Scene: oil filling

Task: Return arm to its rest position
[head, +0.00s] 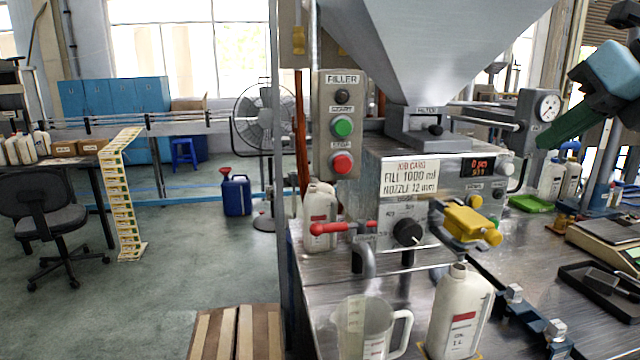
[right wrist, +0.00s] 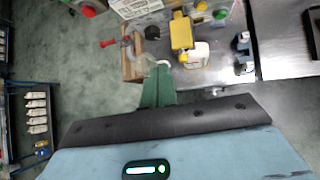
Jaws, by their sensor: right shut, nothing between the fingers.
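My right arm (head: 608,75) comes in at the upper right of the head view, raised above the bench. Its gripper (head: 545,140) has green fingers that point down and left, beside the gauge. In the right wrist view the green fingers (right wrist: 158,85) lie together, shut and empty, apart from everything on the bench. My left gripper is not in view. The filler machine (head: 395,215) has a red-handled valve (head: 340,228) and a black knob (head: 407,232). A clear jug (head: 352,325) stands near the spout. A white bottle (head: 460,310) stands to its right, below a yellow part (head: 468,223).
A pressure gauge (head: 546,108) and the grey hopper (head: 420,45) are left of my right arm. White bottles (head: 558,178), a green tray (head: 530,203), a scale (head: 605,243) and a black tray (head: 600,290) crowd the right bench. Open floor (head: 185,250) lies to the left.

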